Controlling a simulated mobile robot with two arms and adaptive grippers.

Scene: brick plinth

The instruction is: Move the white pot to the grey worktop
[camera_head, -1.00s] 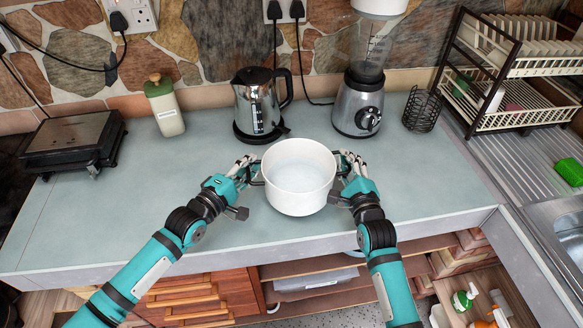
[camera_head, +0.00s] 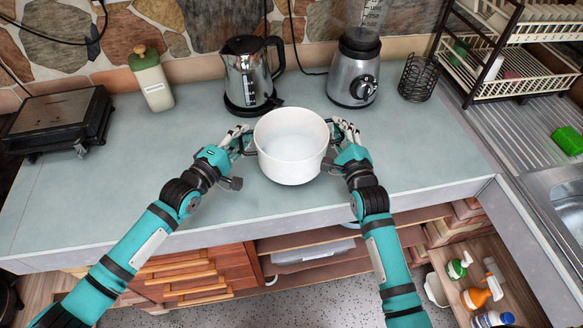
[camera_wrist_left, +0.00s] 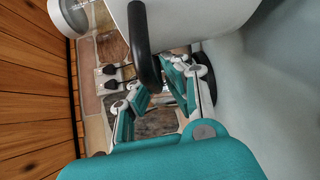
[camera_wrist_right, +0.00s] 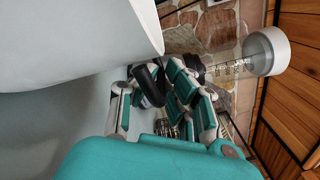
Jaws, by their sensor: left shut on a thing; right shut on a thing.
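The white pot (camera_head: 291,160) is upright, over the front middle of the grey worktop (camera_head: 425,150). I cannot tell whether its base touches the worktop. My left gripper (camera_head: 241,140) is shut on the pot's left dark handle, which shows in the left wrist view (camera_wrist_left: 145,45). My right gripper (camera_head: 341,136) is shut on the right dark handle, which shows in the right wrist view (camera_wrist_right: 150,82). The pot's white wall fills part of both wrist views. Its inside looks empty.
A kettle (camera_head: 246,75) and a blender (camera_head: 354,75) stand close behind the pot. A bottle (camera_head: 152,80) and a dark appliance (camera_head: 60,122) are at the left. A wire holder (camera_head: 418,78), dish rack (camera_head: 510,55) and sink (camera_head: 565,190) are at the right.

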